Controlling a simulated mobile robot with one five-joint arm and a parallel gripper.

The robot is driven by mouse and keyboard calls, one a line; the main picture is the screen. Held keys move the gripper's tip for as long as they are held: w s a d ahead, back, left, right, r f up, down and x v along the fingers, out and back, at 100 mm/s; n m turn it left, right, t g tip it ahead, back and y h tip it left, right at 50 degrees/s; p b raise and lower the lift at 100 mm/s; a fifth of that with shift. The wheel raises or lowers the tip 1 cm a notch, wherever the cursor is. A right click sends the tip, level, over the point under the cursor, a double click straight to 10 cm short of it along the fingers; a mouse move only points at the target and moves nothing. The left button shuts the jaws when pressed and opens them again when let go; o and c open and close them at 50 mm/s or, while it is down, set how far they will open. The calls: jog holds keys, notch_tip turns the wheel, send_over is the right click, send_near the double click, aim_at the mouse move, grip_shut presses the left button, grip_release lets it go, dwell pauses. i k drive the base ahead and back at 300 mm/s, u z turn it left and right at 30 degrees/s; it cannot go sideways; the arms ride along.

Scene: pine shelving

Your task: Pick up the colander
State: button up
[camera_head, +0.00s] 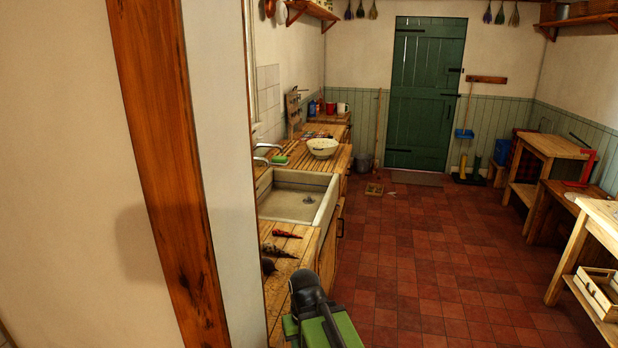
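A pale cream colander (322,147) stands upright on the wooden counter (330,166), just beyond the sink. It is small and far off in this view. My arm, green and black, shows at the bottom centre, well short of the colander and at the near end of the counter. My gripper's fingers cannot be made out, so I cannot tell whether it is open or shut. No thing shows held at the arm.
A stone sink (290,203) with a tap lies between my arm and the colander. A wall end with a wooden post (165,150) stands close on the left. The red tiled floor (430,250) is mostly clear.

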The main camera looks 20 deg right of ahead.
aim_at(323, 148)
jog(key=z, duration=1.25)
jog(key=i, duration=6.65)
jog(key=u, duration=4.15)
jog(key=i, duration=0.15)
jog(key=z, duration=2.4)
